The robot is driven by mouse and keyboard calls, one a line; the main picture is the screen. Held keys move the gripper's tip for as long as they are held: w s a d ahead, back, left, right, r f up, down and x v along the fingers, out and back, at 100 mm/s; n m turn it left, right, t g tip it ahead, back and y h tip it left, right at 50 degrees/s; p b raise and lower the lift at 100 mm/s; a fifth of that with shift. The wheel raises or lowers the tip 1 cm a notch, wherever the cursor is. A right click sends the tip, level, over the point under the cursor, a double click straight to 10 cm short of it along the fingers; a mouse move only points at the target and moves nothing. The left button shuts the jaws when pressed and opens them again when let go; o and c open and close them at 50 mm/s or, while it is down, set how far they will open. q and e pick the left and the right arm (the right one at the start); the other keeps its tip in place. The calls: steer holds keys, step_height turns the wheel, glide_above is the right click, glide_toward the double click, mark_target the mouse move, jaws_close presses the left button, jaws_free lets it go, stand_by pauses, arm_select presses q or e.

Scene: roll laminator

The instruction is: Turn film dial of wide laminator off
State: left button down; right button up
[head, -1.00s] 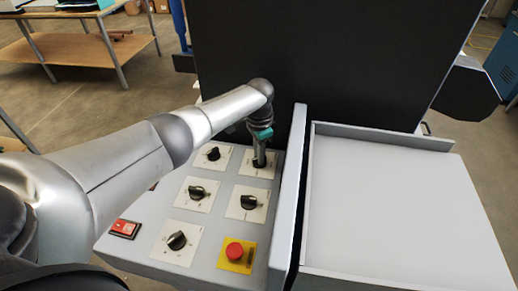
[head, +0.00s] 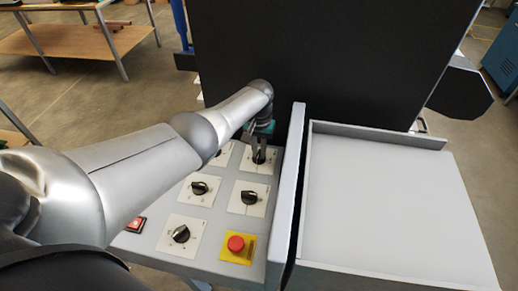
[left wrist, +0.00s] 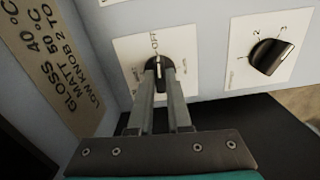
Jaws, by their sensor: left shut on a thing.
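The wide laminator's control panel (head: 219,212) carries several black dials on white plates. My left gripper (head: 259,155) is at the far right dial of the panel, with its fingers pointing down at it. In the left wrist view this dial (left wrist: 157,66) sits between the fingertips of my left gripper (left wrist: 158,82), which are shut on it. Its plate (left wrist: 126,48) reads "OFF" above the knob, and the white pointer line is roughly toward that word. Other plate lettering is too small to read. My right gripper is not in view.
A neighbouring dial (left wrist: 270,57) is right of the held one in the wrist view. A red stop button (head: 236,243) and a red switch (head: 136,224) are on the panel's near part. A raised grey wall (head: 289,195) stands right of the panel, beside a flat tray (head: 395,210).

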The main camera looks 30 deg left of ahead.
mark_target(259, 154)
arm_select(q)
steer(key=shift+w+r+n, duration=0.1)
steer(key=shift+n, duration=0.4)
steer(key=c, duration=0.9)
jaws_free()
steer(key=shift+o, duration=0.2)
step_height(259, 154, up, 15)
steer(key=shift+p, duration=0.3)
